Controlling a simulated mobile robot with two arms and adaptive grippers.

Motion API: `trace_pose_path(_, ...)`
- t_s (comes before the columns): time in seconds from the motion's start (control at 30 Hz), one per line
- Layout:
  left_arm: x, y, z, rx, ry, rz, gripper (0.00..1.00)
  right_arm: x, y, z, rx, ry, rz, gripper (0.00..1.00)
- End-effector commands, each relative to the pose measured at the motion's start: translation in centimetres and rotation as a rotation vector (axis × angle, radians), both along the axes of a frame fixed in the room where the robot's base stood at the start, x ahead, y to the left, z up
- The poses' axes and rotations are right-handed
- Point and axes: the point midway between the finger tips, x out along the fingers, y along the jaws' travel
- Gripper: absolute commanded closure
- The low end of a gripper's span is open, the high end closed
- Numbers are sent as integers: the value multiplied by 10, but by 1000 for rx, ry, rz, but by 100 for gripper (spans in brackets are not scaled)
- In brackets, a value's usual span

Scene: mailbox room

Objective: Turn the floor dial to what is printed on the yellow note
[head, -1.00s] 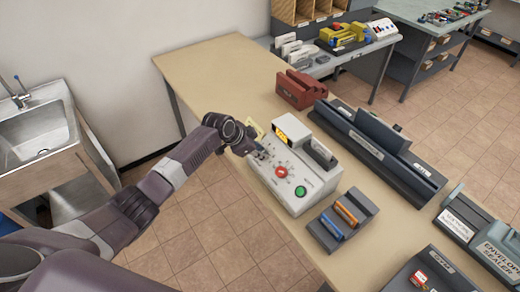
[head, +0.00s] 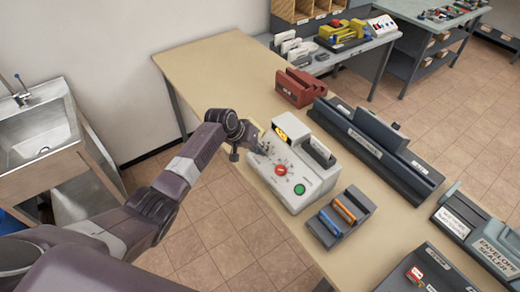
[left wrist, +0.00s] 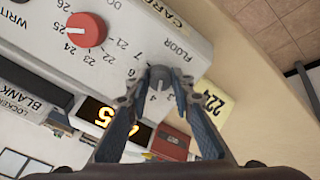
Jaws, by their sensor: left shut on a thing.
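The pale grey machine (head: 310,190) stands on the table, with a red dial (head: 281,169) and a green button on top. In the left wrist view, the grey floor dial (left wrist: 160,76) sits beside the printed word FLOOR, with numbers such as 4, 6 and 7 around it. My left gripper (left wrist: 158,88) is shut on the floor dial, one finger on each side. It also shows over the machine's far left corner in the head view (head: 263,150). The yellow note (left wrist: 214,102) beside the machine appears to read 224. The dial's exact pointer setting is unclear. My right gripper is out of view.
The machine has a lit orange display (left wrist: 100,115). A red-brown holder (head: 298,88) and a long dark rack (head: 375,148) stand near it. A grey holder with blue and orange pieces (head: 341,217) is in front. The table's far left is clear.

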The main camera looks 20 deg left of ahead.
Motion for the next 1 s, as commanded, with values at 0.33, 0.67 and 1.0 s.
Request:
trace_pose_path(0.33,1,0,1,-148,115,274,100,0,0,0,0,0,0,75)
trace_pose_path(0.67,1,-1,1,-288,224,532,100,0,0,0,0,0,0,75)
trace_pose_path(1.0,2,0,1,-426,331,790,100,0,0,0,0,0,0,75)
